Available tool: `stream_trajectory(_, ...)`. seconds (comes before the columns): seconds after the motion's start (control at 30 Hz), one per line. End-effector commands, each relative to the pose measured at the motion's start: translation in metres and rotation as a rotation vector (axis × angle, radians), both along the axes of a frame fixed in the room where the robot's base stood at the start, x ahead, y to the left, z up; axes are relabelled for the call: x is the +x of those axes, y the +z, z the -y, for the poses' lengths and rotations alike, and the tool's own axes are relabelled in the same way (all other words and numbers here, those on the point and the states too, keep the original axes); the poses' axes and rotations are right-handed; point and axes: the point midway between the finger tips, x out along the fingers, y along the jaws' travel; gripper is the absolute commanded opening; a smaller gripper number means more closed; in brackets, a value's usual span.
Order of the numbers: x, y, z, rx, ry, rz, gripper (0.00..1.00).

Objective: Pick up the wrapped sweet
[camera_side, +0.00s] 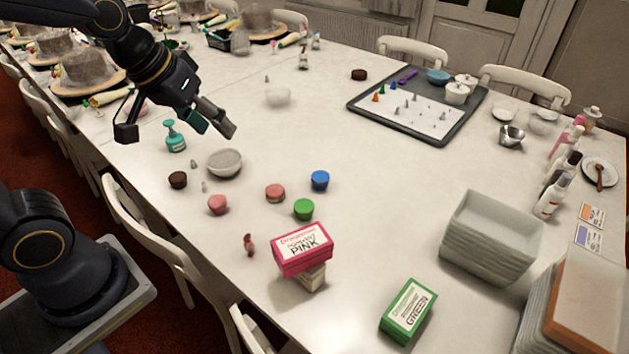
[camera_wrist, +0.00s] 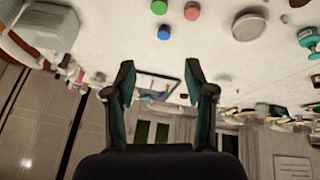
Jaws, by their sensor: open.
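A small reddish-pink piece (camera_side: 249,244), which looks like the wrapped sweet, lies on the white table near its front edge, left of the pink box. It is too small to make out its wrapper clearly, and I cannot find it in the wrist view. My gripper (camera_side: 212,125) is open and empty, raised above the table at the upper left, well away from the sweet. Its two spread fingers (camera_wrist: 160,83) show in the wrist view with nothing between them.
A pink box (camera_side: 302,249) stands right of the sweet, with a green box (camera_side: 408,311) farther right. Several coloured cups, including a green one (camera_side: 303,209), and a grey bowl (camera_side: 224,163) lie behind it. A teal bottle (camera_side: 175,136) stands under my arm. The table's middle is clear.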

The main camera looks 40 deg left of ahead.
Motion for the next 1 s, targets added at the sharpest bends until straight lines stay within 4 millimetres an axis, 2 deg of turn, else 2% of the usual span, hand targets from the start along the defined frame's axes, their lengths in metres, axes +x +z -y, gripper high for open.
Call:
stream_trajectory(0.03, 0.012, -0.022, 0.001, -0.015, 0.025, -0.060, 0.54)
stream_trajectory(0.13, 0.029, -0.065, 0.001, -0.030, 0.074, -0.163, 0.54)
stream_trajectory(0.2, 0.034, -0.096, 0.001, -0.028, 0.101, -0.236, 0.54)
stream_trajectory(0.33, 0.030, -0.144, 0.000, -0.006, 0.117, -0.361, 0.54)
stream_trajectory(0.43, 0.022, -0.167, 0.000, 0.011, 0.115, -0.434, 0.54)
stream_trajectory(0.67, 0.013, -0.198, 0.002, 0.024, 0.106, -0.485, 0.54)
stream_trajectory(1.0, 0.013, -0.275, 0.001, 0.023, 0.106, -0.485, 0.54)
